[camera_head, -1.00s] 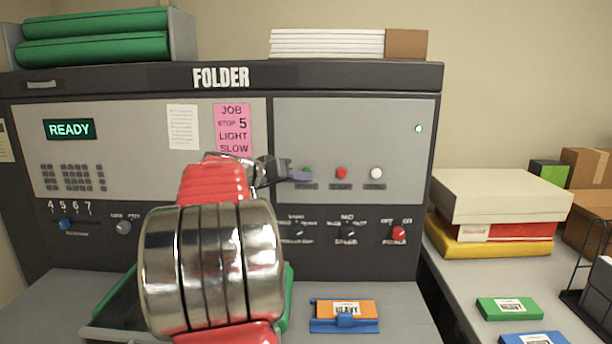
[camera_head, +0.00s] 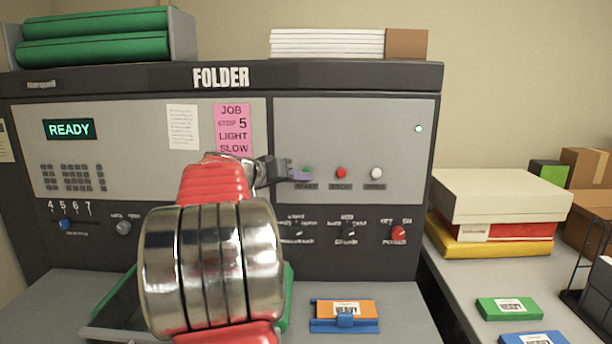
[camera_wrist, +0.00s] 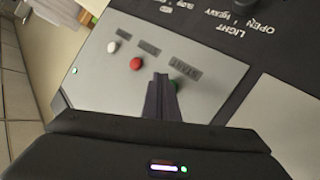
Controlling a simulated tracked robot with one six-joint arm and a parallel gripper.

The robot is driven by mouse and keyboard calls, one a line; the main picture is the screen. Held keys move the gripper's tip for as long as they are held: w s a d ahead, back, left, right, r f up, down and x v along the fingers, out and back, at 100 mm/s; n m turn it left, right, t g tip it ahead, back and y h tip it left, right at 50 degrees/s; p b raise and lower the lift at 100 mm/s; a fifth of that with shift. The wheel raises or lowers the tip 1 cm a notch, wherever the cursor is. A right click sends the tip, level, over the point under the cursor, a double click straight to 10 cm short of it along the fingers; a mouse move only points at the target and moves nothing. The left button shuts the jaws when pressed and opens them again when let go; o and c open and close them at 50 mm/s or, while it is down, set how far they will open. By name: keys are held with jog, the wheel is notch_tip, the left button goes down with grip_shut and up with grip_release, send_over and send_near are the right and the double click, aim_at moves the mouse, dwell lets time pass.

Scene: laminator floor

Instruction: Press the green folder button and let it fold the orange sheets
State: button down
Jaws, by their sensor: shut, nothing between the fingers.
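The folder machine (camera_head: 350,85) fills the middle of the head view, and its display (camera_head: 69,129) reads READY. The green button (camera_head: 308,170) sits above a START label at the left of a row. My gripper (camera_head: 300,175) is shut and empty, its tips right in front of or just beside the green button. In the wrist view the shut fingers (camera_wrist: 161,90) partly cover the green button (camera_wrist: 174,85); I cannot tell whether they touch it. Orange sheets (camera_head: 346,307) labelled HEAVY lie in a blue holder (camera_head: 345,325) on the ledge below.
A red button (camera_head: 341,172) and a white button (camera_head: 376,173) sit right of the green one. Dials and a red power knob (camera_head: 398,233) are below. A pink note (camera_head: 233,128) reads JOB 5 LIGHT SLOW. A green-edged tray (camera_head: 115,305) is partly hidden behind my arm.

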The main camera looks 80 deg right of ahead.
jog(key=shift+d, duration=0.2)
jog(key=shift+w+d, duration=0.1)
jog(key=shift+d, duration=0.1)
